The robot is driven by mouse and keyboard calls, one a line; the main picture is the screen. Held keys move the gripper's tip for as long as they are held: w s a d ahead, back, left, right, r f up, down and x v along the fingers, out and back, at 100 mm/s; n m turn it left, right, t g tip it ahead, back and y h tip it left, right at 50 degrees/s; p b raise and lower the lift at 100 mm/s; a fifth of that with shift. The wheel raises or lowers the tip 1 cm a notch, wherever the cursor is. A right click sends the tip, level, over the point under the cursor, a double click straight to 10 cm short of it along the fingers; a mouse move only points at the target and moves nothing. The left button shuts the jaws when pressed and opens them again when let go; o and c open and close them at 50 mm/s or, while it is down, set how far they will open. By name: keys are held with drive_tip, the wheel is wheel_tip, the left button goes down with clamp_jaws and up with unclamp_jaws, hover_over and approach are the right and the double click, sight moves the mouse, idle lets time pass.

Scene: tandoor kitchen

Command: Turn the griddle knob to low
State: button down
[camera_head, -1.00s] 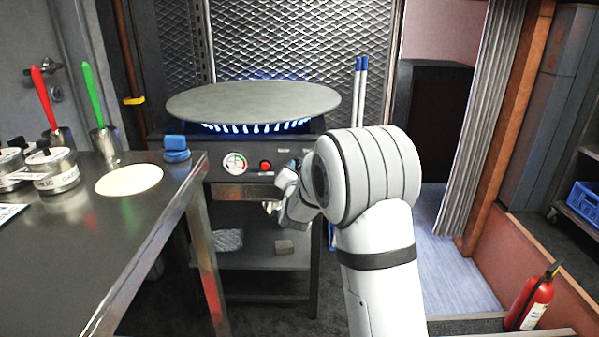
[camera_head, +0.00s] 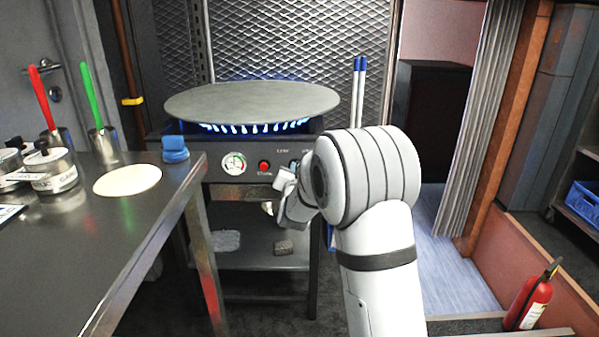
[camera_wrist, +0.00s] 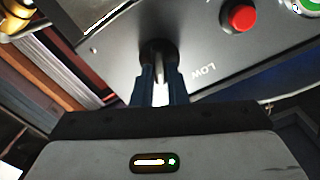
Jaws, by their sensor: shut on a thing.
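The round griddle plate (camera_head: 252,101) sits over blue flames on the dark stove. Its front panel carries a dial gauge (camera_head: 234,163), a red button (camera_head: 264,166) and small white lettering. In the wrist view my gripper (camera_wrist: 160,75) is shut on the dark griddle knob (camera_wrist: 157,48) at the panel. A "LOW" mark (camera_wrist: 202,72) is beside the knob. A pale line shows on the knob between my fingers. The red button (camera_wrist: 238,16) is farther right in that view. In the head view my arm hides the knob and fingertips.
A steel table (camera_head: 120,215) at left holds a flatbread (camera_head: 127,180), a blue object (camera_head: 175,148), lidded pots and cups with red- and green-handled tools. A shelf (camera_head: 265,257) lies under the stove. A fire extinguisher (camera_head: 532,298) stands at right.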

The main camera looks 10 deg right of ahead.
drive_tip(key=n, duration=0.4)
drive_tip(key=n+p, duration=0.1)
drive_tip(key=n, duration=0.7)
drive_tip(key=shift+a+f+p, duration=0.25)
drive_tip(key=shift+f+p, duration=0.05)
idle(0.4)
drive_tip(key=c, duration=1.4)
unclamp_jaws()
drive_tip(key=shift+r, duration=0.15)
drive_tip(key=shift+c, duration=0.2)
drive_tip(key=s+a+p, duration=0.1)
drive_tip(key=s, duration=0.6)
drive_tip(key=shift+s+a+p, duration=0.3)
